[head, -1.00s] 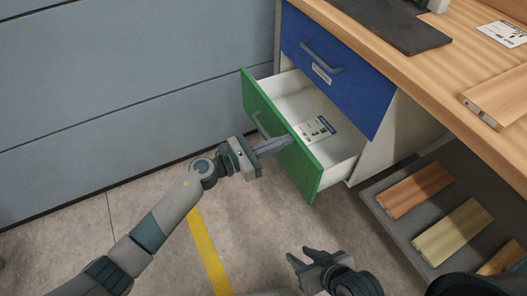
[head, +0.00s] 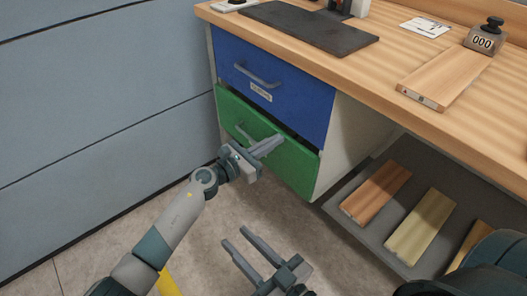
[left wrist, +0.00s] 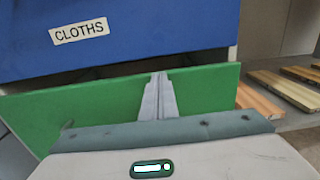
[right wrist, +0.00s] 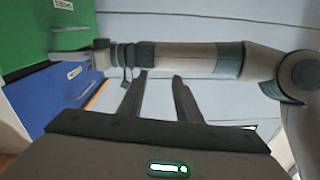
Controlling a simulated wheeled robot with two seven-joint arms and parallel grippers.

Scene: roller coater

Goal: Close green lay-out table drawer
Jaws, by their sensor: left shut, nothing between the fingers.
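The green drawer (head: 240,112) is the lower drawer under the wooden table. A narrow dark gap shows above its front, so it stands slightly ajar. Its front also shows in the left wrist view (left wrist: 85,110). My left gripper (head: 268,146) is shut and empty, with its fingertips at the drawer front beside the grey handle (head: 243,132); I cannot tell for sure whether they touch. The fingers also show in front of the green panel in the left wrist view (left wrist: 158,96). My right gripper (head: 238,243) is open and empty, lower down above the floor.
A closed blue drawer (head: 300,100) labelled CLOTHS sits above the green one. The wooden tabletop (head: 360,75) overhangs to the right. A low grey shelf (head: 350,215) with several wood boards is at right. A grey wall (head: 90,90) stands at left.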

